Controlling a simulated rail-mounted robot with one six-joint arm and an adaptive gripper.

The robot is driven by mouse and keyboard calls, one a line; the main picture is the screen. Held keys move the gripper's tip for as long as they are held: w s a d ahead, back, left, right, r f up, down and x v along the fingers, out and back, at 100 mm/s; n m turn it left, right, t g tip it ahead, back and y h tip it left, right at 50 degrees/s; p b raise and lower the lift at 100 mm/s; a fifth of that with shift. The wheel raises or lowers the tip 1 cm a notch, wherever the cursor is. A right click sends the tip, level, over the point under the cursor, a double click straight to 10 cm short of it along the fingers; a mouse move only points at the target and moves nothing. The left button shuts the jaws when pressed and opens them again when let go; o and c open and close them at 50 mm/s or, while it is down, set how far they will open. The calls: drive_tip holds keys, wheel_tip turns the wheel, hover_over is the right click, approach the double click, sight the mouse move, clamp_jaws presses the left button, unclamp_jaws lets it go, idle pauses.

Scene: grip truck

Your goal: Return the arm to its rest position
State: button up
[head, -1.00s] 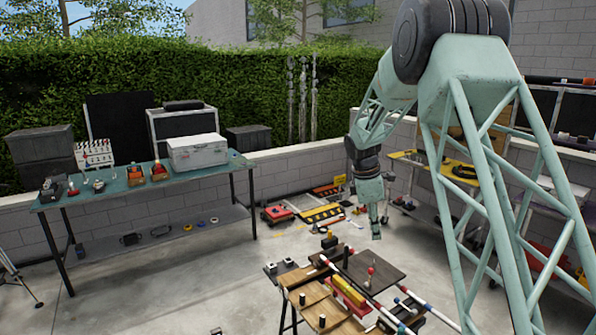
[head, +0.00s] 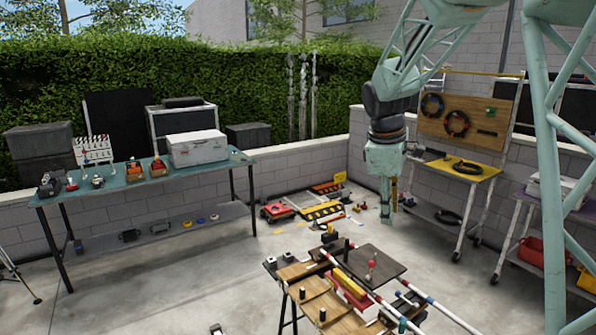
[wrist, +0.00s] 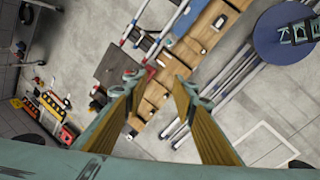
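My gripper (head: 387,208) hangs pointing down in the head view, above the floor behind the low wooden bench. In the wrist view my gripper (wrist: 160,84) shows two yellow-sided fingers spread apart with nothing between them. The wooden bench (wrist: 150,104) and its clutter lie well below the fingertips. My pale green lattice arm comes in from the upper right of the head view and bends down to the gripper.
The low bench (head: 290,272) carries small parts and striped poles. A green-topped table (head: 115,186) with a white case (head: 197,149) stands at left. A yellow-topped cart (head: 440,165) stands behind my gripper to the right. Open concrete floor lies between.

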drive_tip(key=s+a+r+m+y+b, duration=0.1)
drive_tip(key=s+r+m+b, duration=0.2)
drive_tip(key=s, duration=1)
drive_tip(key=s+a+r+m+b, duration=0.1)
drive_tip(key=s+r+m+b, duration=0.15)
drive_tip(key=s, duration=0.95)
drive_tip(key=s+a+f+m+b, duration=0.1)
drive_tip(key=s+f+m+b, duration=0.1)
drive_tip(key=s, duration=1.1)
drive_tip(key=s+a+f+m+t+y+b, duration=0.1)
drive_tip(key=s+f, duration=0.5)
drive_tip(key=s, duration=0.6)
drive_tip(key=a+m+b, duration=0.1)
drive_tip(key=m+b, duration=0.1)
drive_tip(key=m, duration=0.1)
drive_tip(key=shift+s+f+m+t+b, duration=0.3)
drive_tip(key=shift+s+f+m, duration=0.05)
drive_tip(key=shift+f, duration=0.05)
